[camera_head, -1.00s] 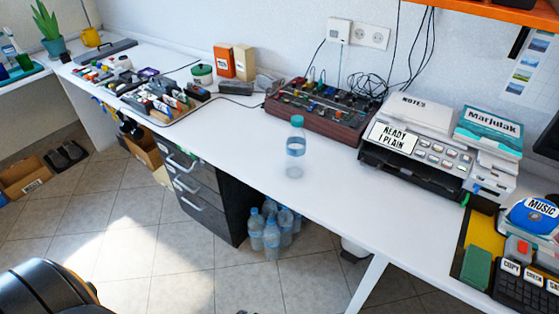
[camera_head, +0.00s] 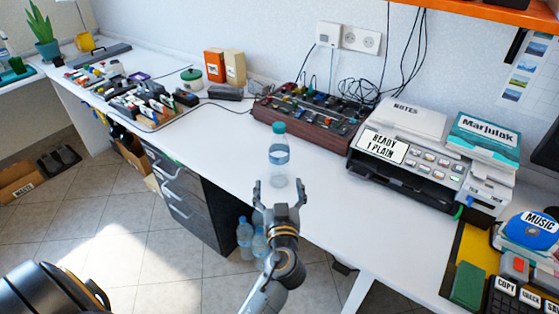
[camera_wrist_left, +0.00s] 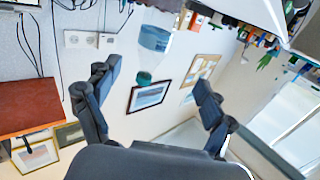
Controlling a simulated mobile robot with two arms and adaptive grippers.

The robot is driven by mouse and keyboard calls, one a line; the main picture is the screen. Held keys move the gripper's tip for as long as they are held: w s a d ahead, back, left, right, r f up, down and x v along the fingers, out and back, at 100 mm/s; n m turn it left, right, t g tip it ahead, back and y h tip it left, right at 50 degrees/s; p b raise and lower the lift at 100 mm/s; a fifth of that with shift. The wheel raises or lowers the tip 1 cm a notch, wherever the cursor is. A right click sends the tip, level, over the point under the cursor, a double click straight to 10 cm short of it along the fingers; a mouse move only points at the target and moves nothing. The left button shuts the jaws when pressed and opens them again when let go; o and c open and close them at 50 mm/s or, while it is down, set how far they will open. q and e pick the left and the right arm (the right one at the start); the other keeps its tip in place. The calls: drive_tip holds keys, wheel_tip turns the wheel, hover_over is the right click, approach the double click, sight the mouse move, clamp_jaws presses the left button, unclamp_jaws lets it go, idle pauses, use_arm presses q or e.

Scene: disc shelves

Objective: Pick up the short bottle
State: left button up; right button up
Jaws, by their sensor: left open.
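A clear bottle (camera_head: 279,157) with a teal cap and a pale blue label stands upright on the white table, in front of the dark red mixer box. My left gripper (camera_head: 278,188) is open and empty, on the near side of the bottle, its fingers spread around the line to it. In the left wrist view, the picture is turned over: the bottle (camera_wrist_left: 155,40) hangs cap-down beyond and between the open fingers of the left gripper (camera_wrist_left: 157,78). The bottle looks apart from the fingers. My right gripper is not in view.
The mixer box (camera_head: 312,118) stands behind the bottle. A printer (camera_head: 415,155) stands to the right. Several water bottles (camera_head: 252,238) stand on the floor under the table, beside the dark drawer unit (camera_head: 190,200). The tabletop left and right of the bottle is clear.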

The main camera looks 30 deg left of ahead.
sight(280, 157)
use_arm(q)
drive_tip(key=x, duration=0.2)
drive_tip(key=p+x, duration=0.1)
drive_tip(key=x, duration=0.2)
drive_tip(key=r+p+x, duration=0.1)
drive_tip(key=x, duration=0.2)
drive_tip(key=shift+w+d, duration=0.25)
drive_tip(key=shift+d, duration=0.15)
drive_tip(key=p+x, duration=0.1)
drive_tip(key=x, duration=0.4)
drive_tip(key=shift+w+p, duration=0.15)
drive_tip(key=shift+p, duration=0.2)
drive_tip(key=shift+w+a+f, duration=0.15)
drive_tip(key=shift+w+a, duration=0.1)
drive_tip(key=shift+w, duration=0.15)
drive_tip(key=c, duration=0.9)
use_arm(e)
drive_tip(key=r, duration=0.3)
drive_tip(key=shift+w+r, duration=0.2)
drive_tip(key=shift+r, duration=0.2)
